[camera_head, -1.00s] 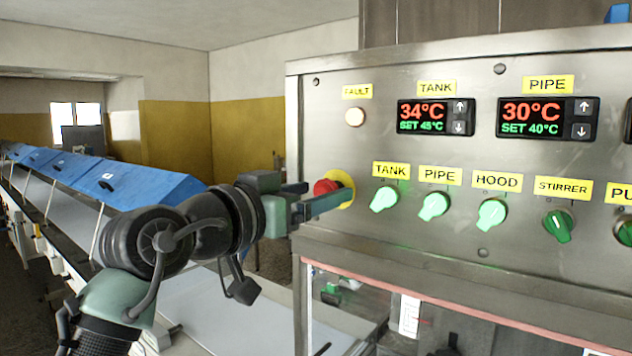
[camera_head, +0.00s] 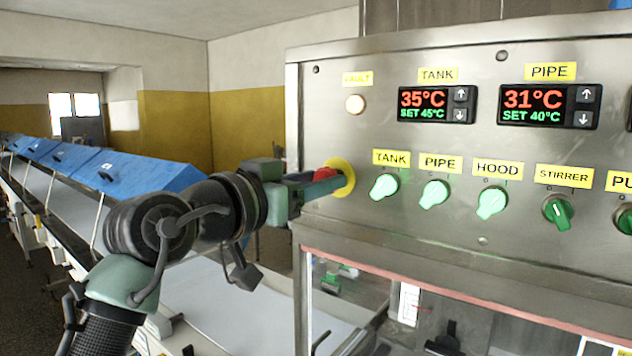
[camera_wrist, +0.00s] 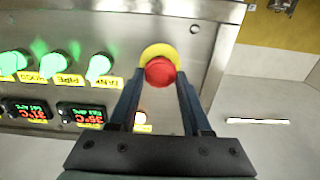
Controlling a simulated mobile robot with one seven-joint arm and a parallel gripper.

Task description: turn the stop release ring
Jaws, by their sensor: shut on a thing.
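The stop button is a red mushroom head (camera_head: 325,174) on a round yellow plate (camera_head: 342,177) at the left end of the steel control panel. In the wrist view the red head (camera_wrist: 160,71) sits between the fingertips, with the yellow plate (camera_wrist: 158,50) showing behind it. My gripper (camera_head: 318,182) reaches it from the left and is shut on the red head. The fingers partly cover the head in the head view. I cannot make out a separate ring on the button.
Lit green TANK (camera_head: 384,187), PIPE (camera_head: 434,194) and HOOD (camera_head: 491,202) knobs stand right of the button. The FAULT lamp (camera_head: 355,104) and two temperature displays are above. Blue covers (camera_head: 128,172) line the conveyor at left.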

